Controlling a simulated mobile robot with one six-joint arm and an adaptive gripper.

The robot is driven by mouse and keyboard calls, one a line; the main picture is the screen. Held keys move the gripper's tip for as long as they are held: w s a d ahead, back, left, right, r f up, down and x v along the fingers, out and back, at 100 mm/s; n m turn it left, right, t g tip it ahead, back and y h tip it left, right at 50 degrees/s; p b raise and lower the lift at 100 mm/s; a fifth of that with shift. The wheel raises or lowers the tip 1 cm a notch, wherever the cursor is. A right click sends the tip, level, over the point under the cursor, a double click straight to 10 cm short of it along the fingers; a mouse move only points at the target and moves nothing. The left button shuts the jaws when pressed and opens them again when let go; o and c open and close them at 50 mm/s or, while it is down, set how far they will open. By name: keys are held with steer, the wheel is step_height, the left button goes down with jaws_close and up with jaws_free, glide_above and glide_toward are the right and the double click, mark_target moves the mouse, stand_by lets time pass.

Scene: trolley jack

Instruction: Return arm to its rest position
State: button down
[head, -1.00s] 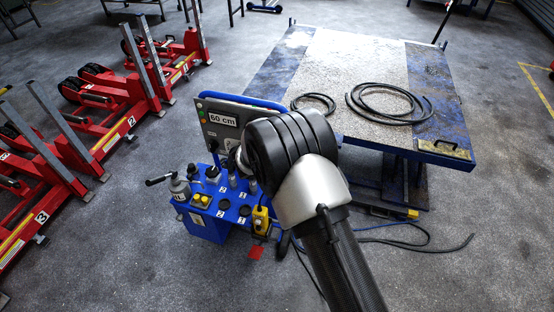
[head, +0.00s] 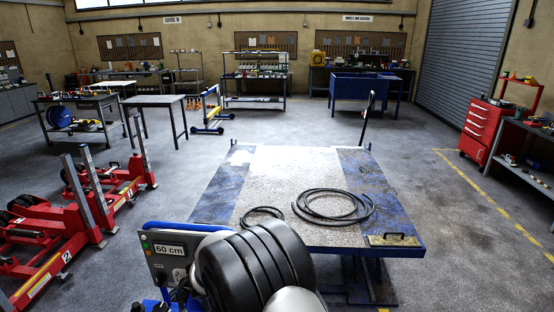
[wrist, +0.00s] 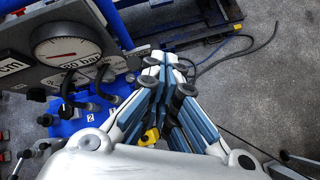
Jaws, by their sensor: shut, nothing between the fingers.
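My gripper (wrist: 168,66) shows in the wrist view with its fingers together and nothing between them. It points down beside a blue control stand. In the head view my arm's dark, ribbed joint covers the lower middle and hides the gripper. The stand's grey panel (head: 165,262) carries a "60 cm" label and stands just left of my arm. In the wrist view a round dial gauge (wrist: 73,42) sits on the panel, with hoses and fittings below it. A yellow part (wrist: 150,137) shows beneath the fingers.
A blue lift table (head: 210,195) with black hose coils (head: 335,206) stands ahead. Red trolley jacks (head: 70,215) line the left. A red tool cabinet (head: 482,130) stands at the right. Workbenches line the back. Cables (wrist: 232,52) lie on the floor near the stand. Open floor lies right of the table.

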steer(key=s+d+r+m+h+b, duration=0.1)
steer(key=s+d+r+m, duration=0.1)
steer(key=d+r+m, duration=0.55)
steer(key=s+d+r+m+g+b, duration=0.1)
steer(key=s+d+r+m+g, duration=0.1)
steer(key=s+d+r+m, duration=0.45)
steer(key=s+d+r+m+g+b, duration=0.1)
steer(key=s+d+r+m+b, duration=0.15)
steer(key=s+d, duration=0.55)
steer(key=s+d+f+m+y+b, duration=0.1)
steer(key=s+d+m, duration=0.1)
steer(key=s+m, duration=0.4)
steer(key=s+d+f+m+g+y+b, duration=0.1)
steer(key=s+m, duration=0.6)
steer(key=s, duration=0.9)
steer(key=shift+d+f+y+b, duration=0.15)
steer(key=shift+d+y+b, duration=0.4)
steer(key=shift+d, duration=0.35)
steer(key=c, duration=2.3)
jaws_free()
steer(key=shift+w, duration=0.1)
